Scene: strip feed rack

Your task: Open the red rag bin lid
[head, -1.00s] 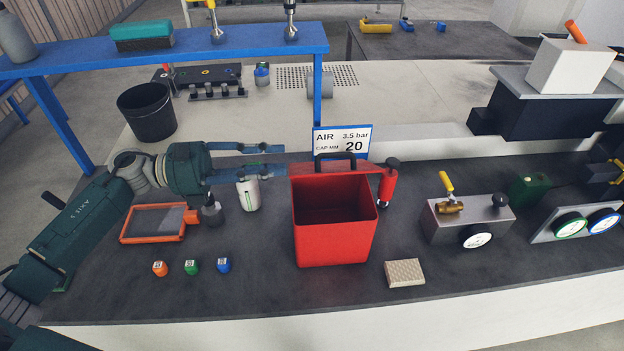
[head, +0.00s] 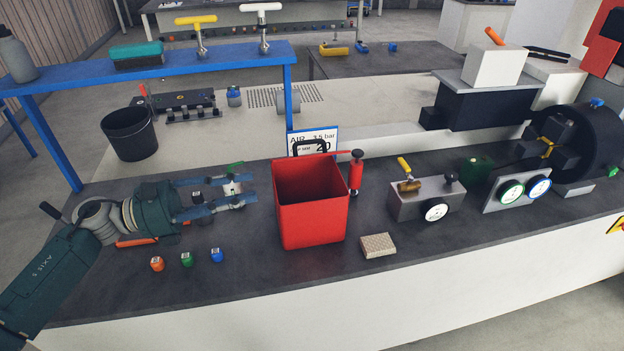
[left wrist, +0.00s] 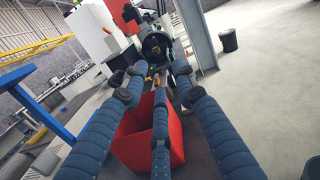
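The red rag bin (head: 312,218) stands on the dark bench in the head view, and its dark inside shows from above. Its red lid (head: 332,154) is open, seen nearly edge-on at the bin's back rim, with a black handle (head: 310,147) on it. My left gripper (head: 251,191) is open and empty, just left of the bin, its fingers pointing at the bin's left side without visible contact. In the left wrist view the spread fingers (left wrist: 158,78) frame the red bin (left wrist: 135,135). My right gripper is not in view.
A red cylinder with a black knob (head: 356,173) stands close behind the bin's right side. A beige block (head: 378,245) lies to the front right. Orange, green and blue caps (head: 187,260) lie at the front left.

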